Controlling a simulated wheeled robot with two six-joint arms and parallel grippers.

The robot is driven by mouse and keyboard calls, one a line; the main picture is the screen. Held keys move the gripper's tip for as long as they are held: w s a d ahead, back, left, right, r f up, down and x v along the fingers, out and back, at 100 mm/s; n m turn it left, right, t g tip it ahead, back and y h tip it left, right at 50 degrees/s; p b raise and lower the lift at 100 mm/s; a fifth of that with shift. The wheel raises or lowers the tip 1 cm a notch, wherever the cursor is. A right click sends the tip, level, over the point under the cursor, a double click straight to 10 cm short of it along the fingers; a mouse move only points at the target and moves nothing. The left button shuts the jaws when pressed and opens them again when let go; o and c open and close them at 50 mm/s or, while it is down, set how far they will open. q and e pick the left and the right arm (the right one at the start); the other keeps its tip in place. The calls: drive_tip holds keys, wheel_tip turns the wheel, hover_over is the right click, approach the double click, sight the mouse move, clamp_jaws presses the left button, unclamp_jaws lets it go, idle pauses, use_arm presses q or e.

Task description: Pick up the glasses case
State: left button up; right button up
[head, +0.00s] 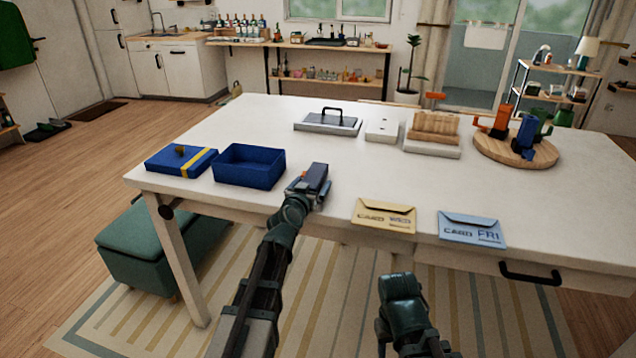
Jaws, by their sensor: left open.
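A small dark slate-blue block with a brownish side (317,176), which looks like the glasses case, is near the front edge of the white table. My left gripper (308,186) is right at it, reaching in from the front. The jaws are open, and the fingers partly merge with the block, so I cannot tell whether they touch it. My right arm is low in front of the table, and its gripper does not show.
An open blue box (249,167) stands left of my left gripper, beside a blue lid with a yellow ribbon (181,161). Yellow (384,216) and blue (471,229) envelopes lie to the right. A lidded tray (327,123) and a round wooden board (515,150) are farther back. The table centre is clear.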

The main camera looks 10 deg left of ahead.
use_arm(q)
drive_tip(key=shift+w+f, duration=0.1)
drive_tip(key=shift+w, duration=0.45)
drive_tip(key=shift+s, duration=0.1)
drive_tip(key=shift+c, duration=0.7)
drive_tip(key=c, duration=1.3)
